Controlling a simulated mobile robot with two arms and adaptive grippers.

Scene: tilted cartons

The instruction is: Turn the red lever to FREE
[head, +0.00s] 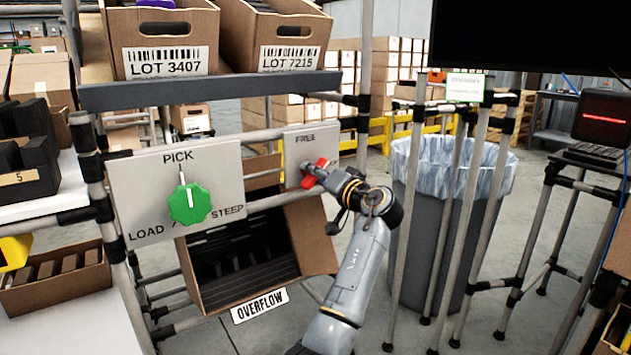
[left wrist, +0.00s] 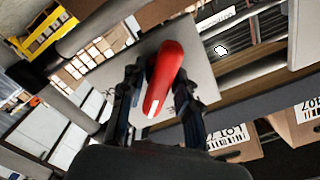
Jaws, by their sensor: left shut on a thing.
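The red lever (head: 309,181) is on a pale panel (head: 293,143) with FREE printed near its top. My left gripper (head: 318,175) is at the lever and hides much of it, so which way its pointer faces is unclear in the head view. In the left wrist view the lever (left wrist: 166,70) lies between the two fingers of my left gripper (left wrist: 160,95), its white-marked end towards the wrist. The gripper is shut on the lever. My right gripper is not in view.
A larger panel with a green knob (head: 189,204), marked PICK, LOAD and STEEP, is to the left. A tilted carton (head: 312,232) with an OVERFLOW label sits below. LOT cartons (head: 165,30) stand on the shelf above. A lined bin (head: 420,230) is at right.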

